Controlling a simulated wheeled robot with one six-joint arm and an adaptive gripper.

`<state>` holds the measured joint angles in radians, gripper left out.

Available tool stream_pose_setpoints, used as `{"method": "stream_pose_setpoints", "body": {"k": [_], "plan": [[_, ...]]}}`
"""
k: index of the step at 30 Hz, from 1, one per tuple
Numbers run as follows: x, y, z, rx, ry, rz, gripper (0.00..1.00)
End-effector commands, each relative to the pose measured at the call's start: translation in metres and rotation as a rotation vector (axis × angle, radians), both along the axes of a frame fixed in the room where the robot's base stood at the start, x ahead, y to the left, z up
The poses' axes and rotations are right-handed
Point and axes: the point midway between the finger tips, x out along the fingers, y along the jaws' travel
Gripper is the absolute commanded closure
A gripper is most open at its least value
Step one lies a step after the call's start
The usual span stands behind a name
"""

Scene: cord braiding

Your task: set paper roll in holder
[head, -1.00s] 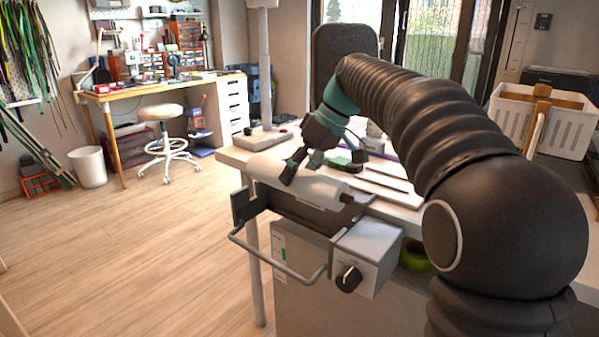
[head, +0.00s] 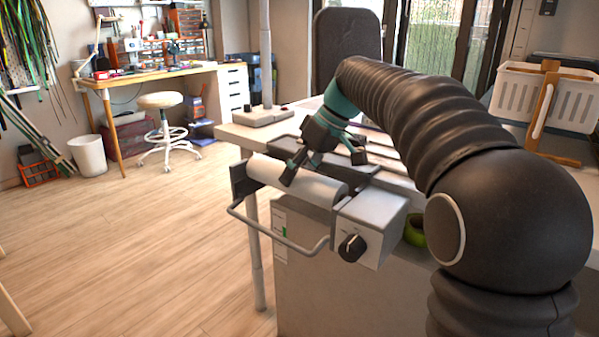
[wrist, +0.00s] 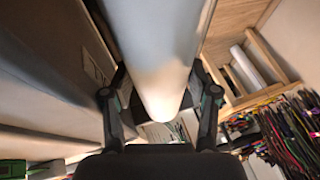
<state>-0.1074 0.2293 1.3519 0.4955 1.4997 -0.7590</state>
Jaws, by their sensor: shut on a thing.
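A white paper roll (head: 310,187) lies lengthwise in the holder at the table's front edge, between its dark left bracket and the grey box with a black knob. The holder (head: 366,229) has a metal bar handle bowed out in front. My gripper (head: 318,172) is shut on the paper roll from above, its dark fingers around the roll's middle. In the wrist view the roll (wrist: 158,50) runs between the two fingers. Whether the roll's ends are seated in the brackets is hard to tell.
The white table (head: 245,135) extends behind the holder, with a grey-based post (head: 263,116) at its left corner. A green tape roll (head: 414,230) sits right of the holder. A white basket (head: 540,97) stands at the back right.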

Motion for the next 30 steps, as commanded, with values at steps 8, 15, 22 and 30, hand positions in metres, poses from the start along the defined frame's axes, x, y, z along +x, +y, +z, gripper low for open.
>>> {"method": "stream_pose_setpoints", "body": {"k": [8, 15, 22, 30], "plan": [[0.002, -0.003, -0.002, -0.005, 0.001, -0.006, 0.91], [0.002, -0.008, -0.002, -0.006, 0.001, -0.010, 0.91], [0.003, -0.012, -0.002, -0.007, 0.000, -0.014, 0.91], [0.003, -0.014, -0.002, -0.007, -0.002, -0.017, 0.91]]}}
